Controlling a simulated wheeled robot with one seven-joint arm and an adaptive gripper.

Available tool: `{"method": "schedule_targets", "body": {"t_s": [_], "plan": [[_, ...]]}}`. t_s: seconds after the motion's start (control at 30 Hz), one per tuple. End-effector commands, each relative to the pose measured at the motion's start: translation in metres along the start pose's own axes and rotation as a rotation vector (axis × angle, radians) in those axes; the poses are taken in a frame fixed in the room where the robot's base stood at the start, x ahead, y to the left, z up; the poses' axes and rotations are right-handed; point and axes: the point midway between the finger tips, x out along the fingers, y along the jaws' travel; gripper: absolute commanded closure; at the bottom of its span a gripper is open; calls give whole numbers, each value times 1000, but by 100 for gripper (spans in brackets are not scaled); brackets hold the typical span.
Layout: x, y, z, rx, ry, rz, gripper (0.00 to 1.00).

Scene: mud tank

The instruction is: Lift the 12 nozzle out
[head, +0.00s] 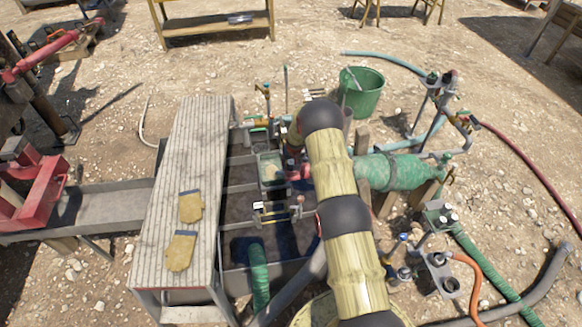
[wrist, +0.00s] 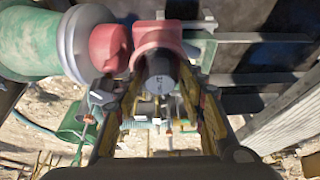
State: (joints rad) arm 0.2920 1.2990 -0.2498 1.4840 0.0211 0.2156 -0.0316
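A dark grey cylindrical nozzle (wrist: 161,78) with a small pale marking, too small to read surely, sits in a red fitting (wrist: 158,37) at the top centre of the wrist view. My gripper (wrist: 160,88) is open, with one yellowish finger on each side of the nozzle and a gap to it on both sides. In the head view the red fitting (head: 300,172) shows beside my arm, which hides the nozzle and most of my gripper.
A green wrapped pipe (head: 395,172) lies right of the fitting; a green bucket (head: 362,95) stands behind. A ribbed walkway (head: 190,150) with two yellow gloves (head: 191,206) is on the left. Metal tank bars (head: 240,187) and hoses crowd the space around my arm.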

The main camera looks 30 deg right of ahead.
Motion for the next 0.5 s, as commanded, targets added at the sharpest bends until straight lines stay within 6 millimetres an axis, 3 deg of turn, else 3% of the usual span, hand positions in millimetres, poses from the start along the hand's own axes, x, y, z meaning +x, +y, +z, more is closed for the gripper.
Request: {"method": "schedule_targets", "body": {"t_s": [0.5], "plan": [[0, 0, 0, 0, 0, 0, 91]]}}
